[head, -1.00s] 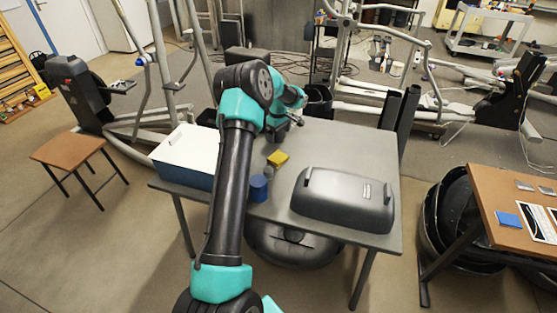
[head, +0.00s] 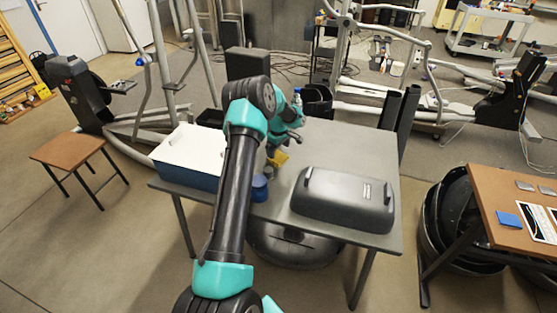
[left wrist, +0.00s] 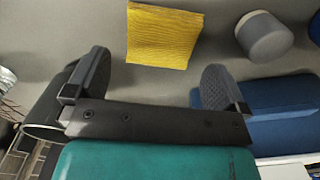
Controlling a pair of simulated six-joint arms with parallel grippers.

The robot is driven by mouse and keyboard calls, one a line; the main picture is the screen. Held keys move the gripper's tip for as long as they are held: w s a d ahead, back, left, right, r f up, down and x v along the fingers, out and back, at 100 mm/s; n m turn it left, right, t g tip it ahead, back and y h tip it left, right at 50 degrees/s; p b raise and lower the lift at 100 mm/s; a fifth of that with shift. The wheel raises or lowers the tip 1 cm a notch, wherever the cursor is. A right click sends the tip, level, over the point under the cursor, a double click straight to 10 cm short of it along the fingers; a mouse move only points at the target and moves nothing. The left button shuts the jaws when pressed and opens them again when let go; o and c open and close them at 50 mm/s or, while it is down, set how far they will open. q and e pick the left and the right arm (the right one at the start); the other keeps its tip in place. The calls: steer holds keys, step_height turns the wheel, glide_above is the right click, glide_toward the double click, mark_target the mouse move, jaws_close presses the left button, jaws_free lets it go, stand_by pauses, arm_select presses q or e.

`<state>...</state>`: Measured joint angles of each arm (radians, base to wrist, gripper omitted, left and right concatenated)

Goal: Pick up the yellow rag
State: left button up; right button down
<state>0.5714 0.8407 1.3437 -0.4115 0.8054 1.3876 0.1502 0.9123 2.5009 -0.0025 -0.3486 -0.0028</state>
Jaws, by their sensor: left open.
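The yellow rag (head: 279,158) lies on the grey table, just past my left arm in the head view. In the left wrist view the yellow rag (left wrist: 163,36) is a flat ribbed square ahead of the fingers, between their lines. My left gripper (left wrist: 152,85) is open and empty, with a dark finger at each side and a gap between it and the rag. In the head view my left gripper (head: 288,138) is above the table near the rag, partly hidden by its own arm. My right gripper is not in view.
A grey cylinder (left wrist: 264,37) stands close to the rag, with a blue cylinder (head: 260,187) nearby. A white-topped blue box (head: 187,153) is at the table's left. A dark grey cover (head: 342,199) fills the front right. The table's back right (head: 350,140) is clear.

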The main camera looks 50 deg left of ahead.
mark_target(278, 157)
arm_select(q)
steer(key=shift+d+f, duration=0.1)
steer(key=shift+f, duration=2.15)
steer(key=c, duration=0.7)
step_height(278, 157, up, 10)
